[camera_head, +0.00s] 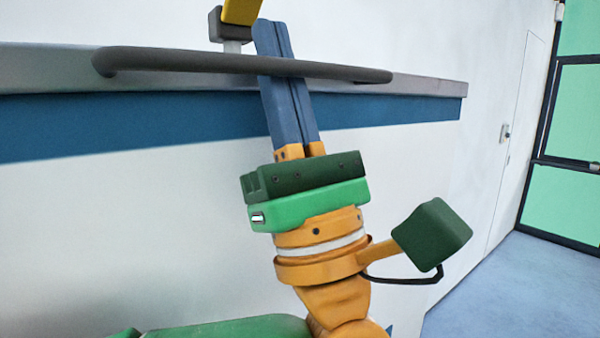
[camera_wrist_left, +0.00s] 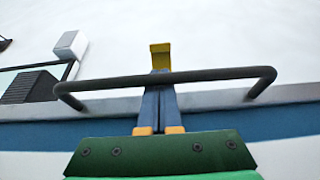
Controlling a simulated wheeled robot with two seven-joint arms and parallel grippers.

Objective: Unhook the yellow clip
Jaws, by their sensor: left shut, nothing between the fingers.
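The yellow clip (camera_head: 241,11) is at the top of the head view, cut off by the frame edge, beside a small grey-brown block (camera_head: 228,28). It also shows in the left wrist view (camera_wrist_left: 160,57), just beyond my fingertips. My left gripper (camera_head: 270,26) is shut and empty, its blue fingers together and pointing up at the clip. The tips also show in the left wrist view (camera_wrist_left: 159,76). The tips are close to the clip; I cannot tell whether they touch it. My right gripper is not in view.
A dark grey rail (camera_head: 180,61) crosses the blue fingers in both views. Behind it runs a grey ledge (camera_head: 430,86) above a blue wall stripe (camera_head: 130,120). A white box (camera_wrist_left: 70,45) is at the wrist view's left. Blue floor (camera_head: 520,290) is clear at right.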

